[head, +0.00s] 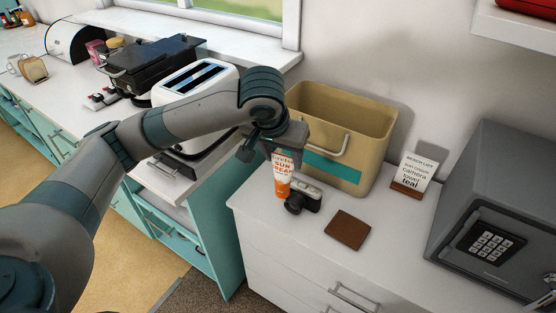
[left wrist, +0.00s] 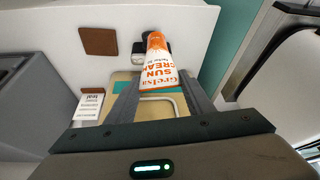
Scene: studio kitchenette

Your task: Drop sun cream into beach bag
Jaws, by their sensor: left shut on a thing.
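The sun cream (head: 283,172) is a white and orange tube with its orange cap pointing down. My left gripper (head: 278,148) is shut on its upper end, in front of the beach bag. The tube also shows between the fingers in the left wrist view (left wrist: 158,66). The beach bag (head: 363,142) is a tan, open-topped box with a teal stripe and a light handle, standing on the white cabinet against the wall. Whether the tube touches the cabinet top is hard to tell. My right gripper is in neither view.
A small camera (head: 304,197) lies just right of the tube, and a brown wallet-like square (head: 347,230) lies nearer the front. A beach list card (head: 414,174) and a grey safe (head: 497,215) stand to the right. A white toaster (head: 196,82) is at left.

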